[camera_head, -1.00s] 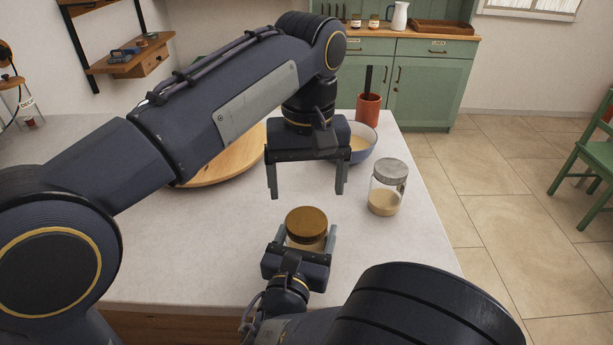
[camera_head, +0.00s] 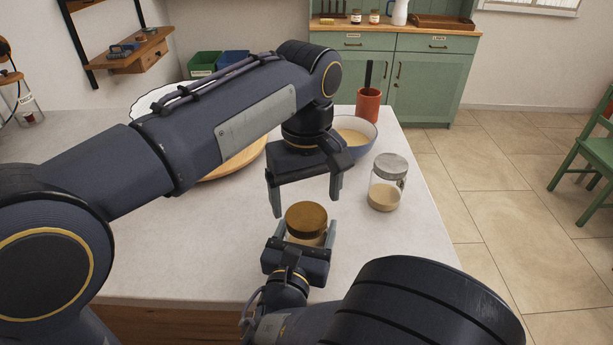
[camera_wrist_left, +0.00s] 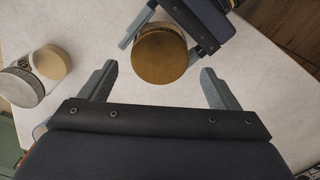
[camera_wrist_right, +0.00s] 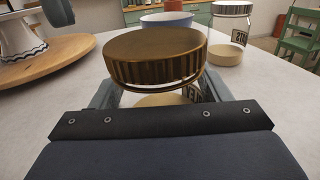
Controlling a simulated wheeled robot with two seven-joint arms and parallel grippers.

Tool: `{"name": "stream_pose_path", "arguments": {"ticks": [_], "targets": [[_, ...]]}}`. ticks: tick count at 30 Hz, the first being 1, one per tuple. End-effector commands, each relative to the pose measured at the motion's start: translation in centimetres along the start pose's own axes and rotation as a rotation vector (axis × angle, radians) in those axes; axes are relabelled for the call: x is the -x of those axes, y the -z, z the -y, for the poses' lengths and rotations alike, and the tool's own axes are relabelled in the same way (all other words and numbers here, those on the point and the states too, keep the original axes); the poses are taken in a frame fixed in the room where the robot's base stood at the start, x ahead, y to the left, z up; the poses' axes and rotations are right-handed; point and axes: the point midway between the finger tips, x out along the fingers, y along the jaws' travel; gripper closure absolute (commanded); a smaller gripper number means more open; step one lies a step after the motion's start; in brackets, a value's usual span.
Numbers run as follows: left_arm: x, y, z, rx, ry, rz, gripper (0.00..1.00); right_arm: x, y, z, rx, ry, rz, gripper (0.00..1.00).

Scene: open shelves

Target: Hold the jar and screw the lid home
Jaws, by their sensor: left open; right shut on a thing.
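A glass jar (camera_head: 304,240) stands upright between the fingers of my right gripper (camera_head: 303,237), which is shut on it near the worktop. A brown-gold ribbed lid (camera_head: 306,216) sits on its mouth. In the right wrist view the lid (camera_wrist_right: 155,58) looks slightly tilted, with a pale gap under its edge. My left gripper (camera_head: 305,198) is open and empty, just above and behind the lid. In the left wrist view the lid (camera_wrist_left: 160,54) lies between and slightly beyond the open fingertips, not gripped. Most of the jar's body is hidden by my right gripper.
A second jar with a grey lid (camera_head: 388,182) stands to the right on the worktop (camera_head: 190,240). Behind are a blue-rimmed bowl (camera_head: 370,150), a red-brown pot (camera_head: 368,106) and a round wooden board (camera_head: 240,162). The worktop left of the held jar is clear.

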Motion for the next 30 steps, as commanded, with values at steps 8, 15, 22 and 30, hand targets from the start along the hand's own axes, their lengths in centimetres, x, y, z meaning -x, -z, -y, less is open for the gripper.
{"name": "stream_pose_path", "arguments": {"ticks": [8, 15, 22, 30], "targets": [[-3.1, 0.0, 0.0, 0.000, 0.001, 0.001, 0.16, 0.0, 0.0, 0.0, -0.001, 0.000, 0.000, 0.94], [-3.6, 0.0, 0.0, 0.000, 0.000, 0.000, 0.16, 0.0, 0.0, 0.0, -0.001, 0.000, 0.000, 0.94], [-3.5, 0.0, 0.0, -0.001, 0.000, 0.000, 0.31, 0.0, 0.0, 0.0, -0.001, 0.000, 0.001, 0.94], [-3.5, 0.0, 0.0, -0.001, 0.000, 0.000, 0.62, 0.0, 0.0, 0.0, -0.001, 0.000, 0.000, 0.94]]}}
